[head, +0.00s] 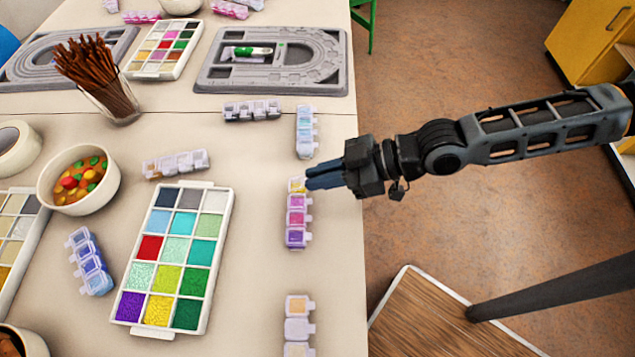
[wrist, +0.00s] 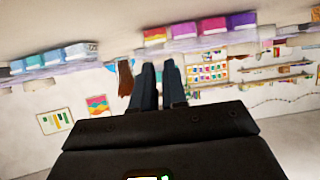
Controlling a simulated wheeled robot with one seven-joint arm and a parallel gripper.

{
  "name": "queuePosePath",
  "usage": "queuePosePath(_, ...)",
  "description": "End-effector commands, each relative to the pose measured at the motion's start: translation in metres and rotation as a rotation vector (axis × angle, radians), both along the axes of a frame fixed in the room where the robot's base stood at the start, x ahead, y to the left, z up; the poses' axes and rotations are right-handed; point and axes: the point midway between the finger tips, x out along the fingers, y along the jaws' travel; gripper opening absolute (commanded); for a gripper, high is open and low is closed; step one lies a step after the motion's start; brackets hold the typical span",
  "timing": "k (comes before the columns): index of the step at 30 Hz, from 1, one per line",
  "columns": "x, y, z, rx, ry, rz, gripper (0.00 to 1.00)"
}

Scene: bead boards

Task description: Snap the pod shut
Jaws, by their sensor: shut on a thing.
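The pod strip (head: 298,218) lies near the table's right edge in the head view, with yellow, pink, magenta and purple compartments and clear lids. It also shows at the top of the wrist view (wrist: 208,30). My gripper (head: 308,180) reaches in from the right, its dark fingers at the yellow end compartment. In the wrist view the two fingers (wrist: 158,66) are close together, with a narrow gap. The gripper is shut on the pod at its yellow end. The fingers hide part of that end, so I cannot tell how its lid sits.
A blue bead strip (head: 306,131) lies just behind, and a pale strip (head: 298,325) lies in front. A white bead palette (head: 222,231) stands to the left, with a bowl of beads (head: 78,205) beyond it. The table's right edge is close to the pod.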

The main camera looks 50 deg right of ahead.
Motion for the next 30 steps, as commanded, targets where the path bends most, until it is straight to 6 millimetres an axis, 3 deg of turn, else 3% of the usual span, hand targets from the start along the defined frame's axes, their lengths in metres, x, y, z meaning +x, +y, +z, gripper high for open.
queuePosePath(1,-0.0019,-0.0016,-0.01,0.006,-0.009,0.001,0.0)
queuePosePath(25,-0.0034,-0.0026,-0.0092,0.059,-0.075,0.001,0.0)
queuePosePath(26,-0.0035,-0.0027,-0.0092,0.059,-0.075,0.001,0.14)
queuePosePath(30,-0.0032,-0.0023,-0.0085,0.06,-0.075,0.001,0.28)
